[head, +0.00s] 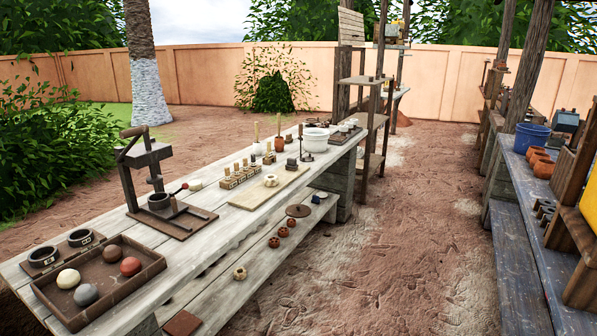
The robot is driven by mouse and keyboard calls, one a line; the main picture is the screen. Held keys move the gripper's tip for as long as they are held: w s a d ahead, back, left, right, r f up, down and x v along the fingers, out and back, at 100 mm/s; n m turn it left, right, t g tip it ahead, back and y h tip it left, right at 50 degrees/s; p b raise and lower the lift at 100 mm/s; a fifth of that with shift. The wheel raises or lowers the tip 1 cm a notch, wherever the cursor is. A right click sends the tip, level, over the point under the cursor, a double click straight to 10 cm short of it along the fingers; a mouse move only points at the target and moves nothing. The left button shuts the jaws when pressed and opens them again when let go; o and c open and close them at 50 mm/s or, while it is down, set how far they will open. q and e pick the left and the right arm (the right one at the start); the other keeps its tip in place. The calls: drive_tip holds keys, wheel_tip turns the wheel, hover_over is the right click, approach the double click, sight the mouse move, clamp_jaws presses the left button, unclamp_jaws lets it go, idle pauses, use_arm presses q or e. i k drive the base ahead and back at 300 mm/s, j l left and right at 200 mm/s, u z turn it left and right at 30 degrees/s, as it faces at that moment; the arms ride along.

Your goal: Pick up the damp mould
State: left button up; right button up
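Two round, dark, ring-shaped pieces that look like moulds lie at the near left end of the long wooden bench. One mould (43,257) is nearer the left, and the other mould (80,239) is just behind it to the right. Each has a small pale mark on its front. A similar dark cup (158,201) sits under the hand press. I cannot tell from this view which one is damp. Neither of my grippers is in view.
A pale board (262,196) and small pots stand farther along. Open dirt floor (385,255) lies right of the bench.

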sight(271, 180)
drive_tip(key=i+l+z, duration=0.2)
drive_tip(key=i+z, duration=0.2)
drive_tip(key=i, duration=0.6)
drive_tip(key=i+j+z, duration=0.15)
drive_tip(key=i+z, duration=0.25)
drive_tip(key=i, duration=0.65)
drive_tip(key=i+u, duration=0.45)
drive_tip(key=i+l+u, duration=0.2)
drive_tip(key=i+u, duration=0.25)
drive_tip(key=i+l+u, duration=0.25)
drive_tip(key=u, duration=0.15)
